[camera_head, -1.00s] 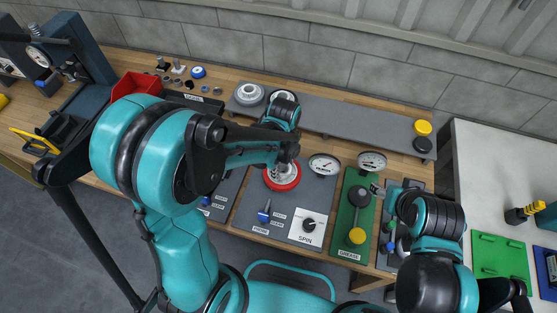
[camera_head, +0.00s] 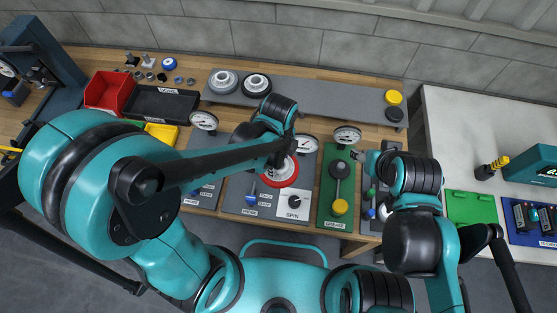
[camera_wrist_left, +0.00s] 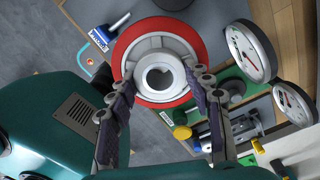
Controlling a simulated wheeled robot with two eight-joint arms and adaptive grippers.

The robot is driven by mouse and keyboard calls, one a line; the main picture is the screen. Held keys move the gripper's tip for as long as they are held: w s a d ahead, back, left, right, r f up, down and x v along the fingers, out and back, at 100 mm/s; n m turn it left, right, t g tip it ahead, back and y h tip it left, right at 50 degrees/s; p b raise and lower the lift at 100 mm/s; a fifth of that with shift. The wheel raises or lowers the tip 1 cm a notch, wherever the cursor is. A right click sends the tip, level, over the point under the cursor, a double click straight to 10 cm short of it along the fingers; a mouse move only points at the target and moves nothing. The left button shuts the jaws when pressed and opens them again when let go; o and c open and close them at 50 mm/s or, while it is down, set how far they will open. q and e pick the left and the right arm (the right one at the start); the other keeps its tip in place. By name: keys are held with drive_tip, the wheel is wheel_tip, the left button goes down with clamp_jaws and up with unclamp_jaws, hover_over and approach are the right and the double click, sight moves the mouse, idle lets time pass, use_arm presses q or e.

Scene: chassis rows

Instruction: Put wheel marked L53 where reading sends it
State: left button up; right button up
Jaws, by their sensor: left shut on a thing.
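A pale wheel with a red rim (camera_head: 270,181) is at the SPIN panel (camera_head: 293,203), partly hidden by my left arm. In the left wrist view the red-rimmed wheel (camera_wrist_left: 155,47) shows a round dark bore at its hub. My left gripper (camera_wrist_left: 162,82) is shut on this wheel, its two fingers on either side of the hub. No L53 mark is readable. Two more wheels, one pale (camera_head: 222,80) and one dark-rimmed (camera_head: 256,84), are on the grey shelf. My right gripper (camera_head: 358,155) is beside the green GREASE panel (camera_head: 327,190); its fingers are too small to judge.
Dial gauges stand behind the panels, such as the left one (camera_head: 203,120) and the right one (camera_head: 347,136). A red bin (camera_head: 108,88) and a black DONE tray (camera_head: 160,103) are at left. The grey shelf (camera_head: 320,97) is bare along its middle.

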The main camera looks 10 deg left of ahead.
wheel_tip(320, 180, up, 4)
drive_tip(key=p, duration=0.4)
idle(0.4)
